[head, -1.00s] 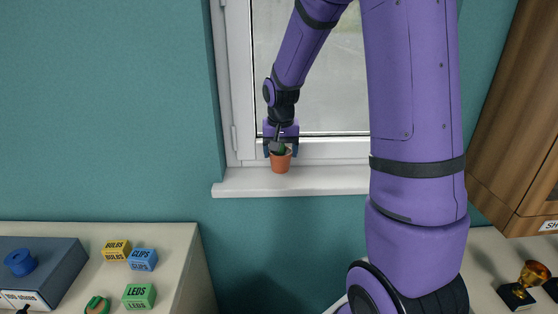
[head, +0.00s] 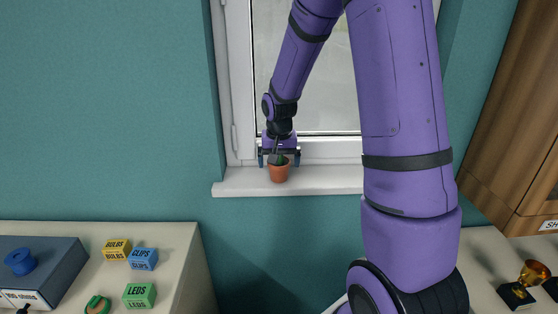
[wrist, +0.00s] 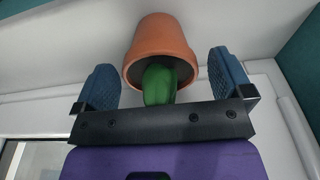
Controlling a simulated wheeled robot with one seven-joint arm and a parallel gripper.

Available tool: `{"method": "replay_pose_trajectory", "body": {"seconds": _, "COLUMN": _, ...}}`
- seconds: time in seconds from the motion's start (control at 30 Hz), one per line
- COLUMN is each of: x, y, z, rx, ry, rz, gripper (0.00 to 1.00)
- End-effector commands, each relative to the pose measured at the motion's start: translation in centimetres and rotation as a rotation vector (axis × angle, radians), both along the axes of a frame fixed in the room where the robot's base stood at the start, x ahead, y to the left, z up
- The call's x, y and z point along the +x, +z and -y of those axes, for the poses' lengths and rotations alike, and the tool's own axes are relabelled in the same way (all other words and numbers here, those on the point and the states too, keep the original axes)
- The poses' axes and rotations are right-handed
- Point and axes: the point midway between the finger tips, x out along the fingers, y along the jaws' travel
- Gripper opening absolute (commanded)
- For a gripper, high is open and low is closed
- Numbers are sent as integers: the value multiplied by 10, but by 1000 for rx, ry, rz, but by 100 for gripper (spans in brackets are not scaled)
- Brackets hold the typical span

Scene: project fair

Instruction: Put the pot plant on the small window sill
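The pot plant is a small terracotta pot (head: 278,173) with a green cactus-like plant (wrist: 160,84) in it. In the head view it stands upright on the white window sill (head: 234,184), left of its middle. My gripper (head: 279,158) is just above the pot, pointing down. In the wrist view the pot (wrist: 160,45) lies beyond and between the two blue fingers of my gripper (wrist: 165,80), with a clear gap on each side. The fingers are open and hold nothing.
The closed window (head: 325,80) is right behind the sill. My arm covers the sill's right end. At lower left a table (head: 180,240) carries a yellow box (head: 117,249), a blue box (head: 143,259) and a green box (head: 139,295).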

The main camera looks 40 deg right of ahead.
Motion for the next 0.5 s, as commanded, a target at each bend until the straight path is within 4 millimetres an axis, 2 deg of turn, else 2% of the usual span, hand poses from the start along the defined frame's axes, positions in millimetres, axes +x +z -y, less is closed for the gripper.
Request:
{"method": "replay_pose_trajectory", "body": {"seconds": 0.27, "x": 0, "y": 8, "z": 0, "rx": -1, "ry": 0, "rz": 2, "gripper": 98}}
{"method": "replay_pose_trajectory", "body": {"seconds": 0.37, "x": -1, "y": 20, "z": -1, "rx": -1, "ry": 0, "rz": 4, "gripper": 98}}
{"method": "replay_pose_trajectory", "body": {"seconds": 0.5, "x": -5, "y": 47, "z": -4, "rx": -1, "ry": 1, "rz": 5, "gripper": 98}}
